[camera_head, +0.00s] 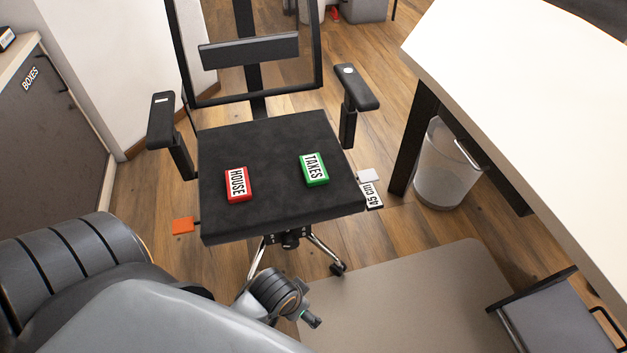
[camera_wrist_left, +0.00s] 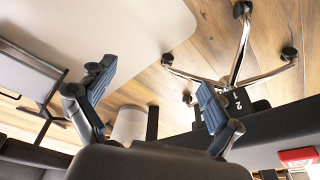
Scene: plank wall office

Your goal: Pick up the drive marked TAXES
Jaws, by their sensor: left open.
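The green drive marked TAXES (camera_head: 314,169) lies flat on the right part of the black chair seat (camera_head: 270,195). The red drive marked HOUSE (camera_head: 238,185) lies to its left, with a clear gap between them. My left gripper (camera_wrist_left: 154,98) is open in the left wrist view, with nothing between its two fingers. It is apart from both drives. In that view the dark seat edge is at the lower right, with a red drive (camera_wrist_left: 298,156) partly showing at the picture's edge. The TAXES drive cannot be made out there. My right gripper does not show.
Armrests stand left (camera_head: 163,125) and right (camera_head: 356,90) of the seat, with the backrest (camera_head: 249,51) behind. A white desk (camera_head: 520,95) and wire bin (camera_head: 445,170) are at right.

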